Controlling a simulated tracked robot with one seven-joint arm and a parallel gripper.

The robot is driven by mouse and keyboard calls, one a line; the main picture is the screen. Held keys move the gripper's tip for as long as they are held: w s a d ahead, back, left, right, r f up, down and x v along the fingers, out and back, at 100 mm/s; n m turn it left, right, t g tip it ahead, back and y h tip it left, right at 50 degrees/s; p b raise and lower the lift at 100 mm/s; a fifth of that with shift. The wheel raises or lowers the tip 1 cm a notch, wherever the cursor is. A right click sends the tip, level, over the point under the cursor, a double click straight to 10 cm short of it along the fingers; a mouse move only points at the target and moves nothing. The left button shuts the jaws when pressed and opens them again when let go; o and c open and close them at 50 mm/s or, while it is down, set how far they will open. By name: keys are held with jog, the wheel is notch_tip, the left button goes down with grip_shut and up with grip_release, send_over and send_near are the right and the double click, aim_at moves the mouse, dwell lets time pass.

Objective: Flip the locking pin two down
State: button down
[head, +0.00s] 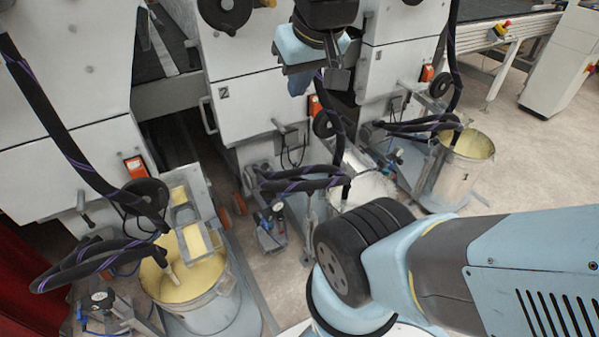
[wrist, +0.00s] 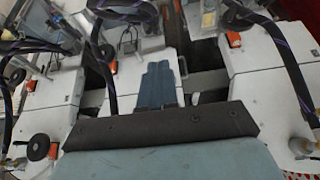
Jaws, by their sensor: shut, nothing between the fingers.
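The machine unit marked 2 (head: 245,105) stands in the middle of the head view. A small grey handle (head: 284,128) sticks out at its lower front edge and may be locking pin two; I cannot tell for sure or see whether it is up or down. My gripper (head: 298,84) is at the top middle of the head view, in front of unit 2, above and slightly right of that handle. It touches nothing visible. In the wrist view its blue fingers (wrist: 157,84) are together and empty. The pin cannot be made out clearly in the wrist view.
Thick black hoses (head: 75,150) hang in front of the units. A yellow paint bucket (head: 195,275) stands at left, a pale one (head: 368,188) in the middle and another yellow one (head: 462,160) at right. Orange switch boxes (head: 135,167) sit on the units. Open floor lies at right.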

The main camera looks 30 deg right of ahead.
jog(key=w+d+f+n+g+h, duration=0.1)
jog(key=w+d+f+n, duration=0.15)
jog(key=w, duration=0.35)
jog(key=w+d+f+n+g+h, duration=0.1)
jog(key=w+d+f+n+h, duration=0.1)
jog(key=w+d+f, duration=0.3)
jog(key=n+g+y, duration=0.3)
jog(key=n+g, duration=0.1)
jog(key=n, duration=1)
send_over(310, 189)
notch_tip(310, 189, down, 35)
jog(key=shift+w+f, duration=0.1)
jog(key=shift+w, duration=0.3)
jog(key=f, duration=1.4)
jog(key=shift+s, duration=0.3)
